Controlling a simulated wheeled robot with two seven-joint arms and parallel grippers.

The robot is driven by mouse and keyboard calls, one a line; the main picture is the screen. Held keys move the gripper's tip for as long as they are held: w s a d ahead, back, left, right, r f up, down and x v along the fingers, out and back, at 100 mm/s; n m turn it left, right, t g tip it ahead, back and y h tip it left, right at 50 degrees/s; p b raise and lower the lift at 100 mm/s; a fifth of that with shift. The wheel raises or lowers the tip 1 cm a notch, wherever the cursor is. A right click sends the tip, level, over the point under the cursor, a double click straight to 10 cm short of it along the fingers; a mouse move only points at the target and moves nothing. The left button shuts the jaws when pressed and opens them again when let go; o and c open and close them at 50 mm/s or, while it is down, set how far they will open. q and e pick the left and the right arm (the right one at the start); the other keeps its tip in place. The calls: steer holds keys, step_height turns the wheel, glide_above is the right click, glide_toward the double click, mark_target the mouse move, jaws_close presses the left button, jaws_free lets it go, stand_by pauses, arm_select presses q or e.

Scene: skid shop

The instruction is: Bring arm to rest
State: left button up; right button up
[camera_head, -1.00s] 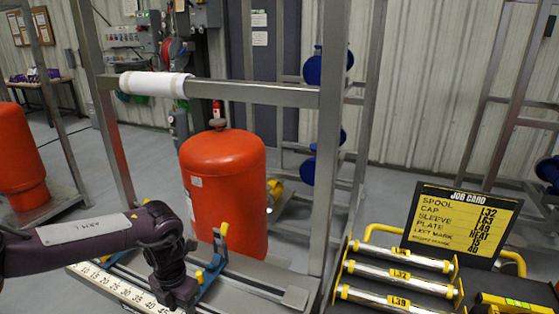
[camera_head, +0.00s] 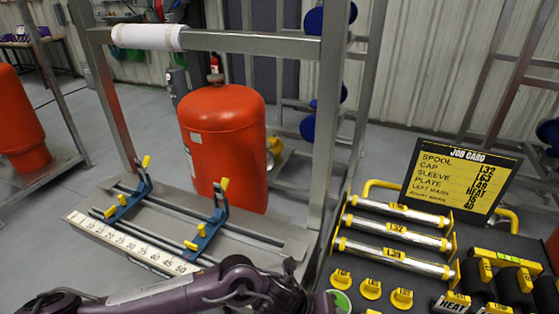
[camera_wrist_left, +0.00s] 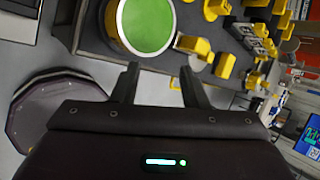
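My left arm (camera_head: 235,290) lies low along the bottom of the head view, in front of the skid frame; its gripper is cut off or hidden there. In the left wrist view my left gripper (camera_wrist_left: 159,85) shows two dark fingers spread apart with nothing between them. A green round container with a pale rim (camera_wrist_left: 147,24) is beyond the fingertips; part of it shows at the bottom of the head view (camera_head: 341,301). My right arm and gripper are not in view.
A steel frame (camera_head: 325,120) stands ahead, with blue clamps (camera_head: 207,230), a ruler strip (camera_head: 128,242) and a white sleeve (camera_head: 150,37). An orange tank (camera_head: 222,135) stands behind. A dark bench at right holds yellow-ended spools (camera_head: 395,232), yellow caps (camera_head: 371,289) and a job card (camera_head: 460,183).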

arm_select(q)
steer(key=s+d+r+n+t+h, duration=0.1)
steer(key=d+r+n+t+h, duration=0.2)
steer(key=r+n, duration=0.6)
steer(key=w+a+r+n+t+y, duration=0.2)
steer(key=a+n+t+y, duration=0.15)
steer(key=a+n, duration=0.7)
steer(key=s+a+f+n+g+y, duration=0.2)
steer(key=s+a+n, duration=0.25)
steer(key=a, duration=0.25)
steer(key=s+a+f+n+g+y, duration=0.1)
steer(key=s+a+f+n+y, duration=0.15)
steer(key=a+n, duration=0.4)
steer(key=s+a+f+n+g+y, duration=0.2)
steer(key=s+a+f+n, duration=0.15)
steer(key=a, duration=0.55)
step_height(320, 180, down, 27)
steer(key=s+g, duration=0.1)
steer(key=s, duration=0.1)
steer(key=s+a+f+g, duration=0.1)
steer(key=s+f, duration=0.9)
steer(key=s+a+f, duration=0.2)
steer(key=s+f, duration=0.8)
steer(key=shift+a+f+g, duration=0.2)
steer(key=shift+a+g, duration=0.1)
steer(key=shift+g, duration=0.05)
